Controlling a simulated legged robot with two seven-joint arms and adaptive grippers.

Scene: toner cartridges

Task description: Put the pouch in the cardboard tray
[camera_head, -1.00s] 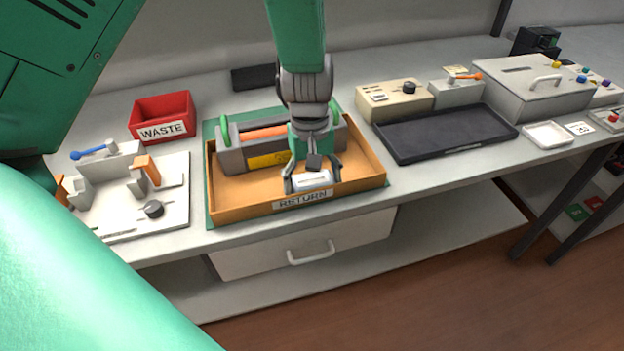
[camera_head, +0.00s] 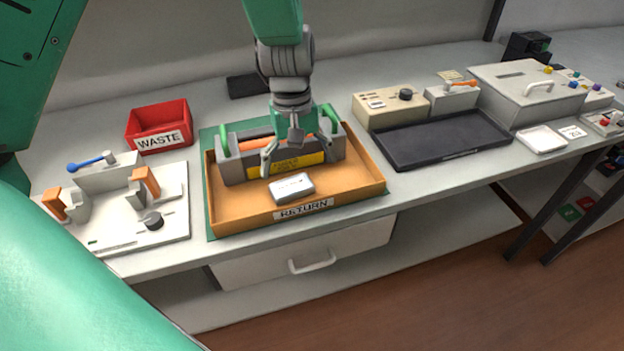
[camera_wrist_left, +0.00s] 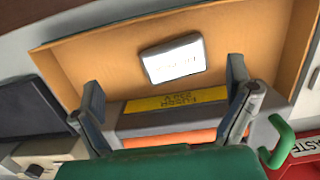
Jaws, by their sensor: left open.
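The white pouch (camera_head: 291,187) lies on the floor of the cardboard tray (camera_head: 232,212), near its front wall, which is labelled RETURN. The pouch also shows in the left wrist view (camera_wrist_left: 173,59), with nothing touching it. My left gripper (camera_head: 296,157) is open and empty above the tray, behind and above the pouch. Its two spread fingers also show in the left wrist view (camera_wrist_left: 165,90). A grey cartridge with a yellow label (camera_head: 232,168) and green end handles lies in the back of the tray, under my gripper. My right gripper is not in view.
A red WASTE bin (camera_head: 160,127) stands back left. A white fixture with orange clamps (camera_head: 115,222) is left of the tray. A black tray (camera_head: 445,140) and beige box (camera_head: 385,103) stand to the right.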

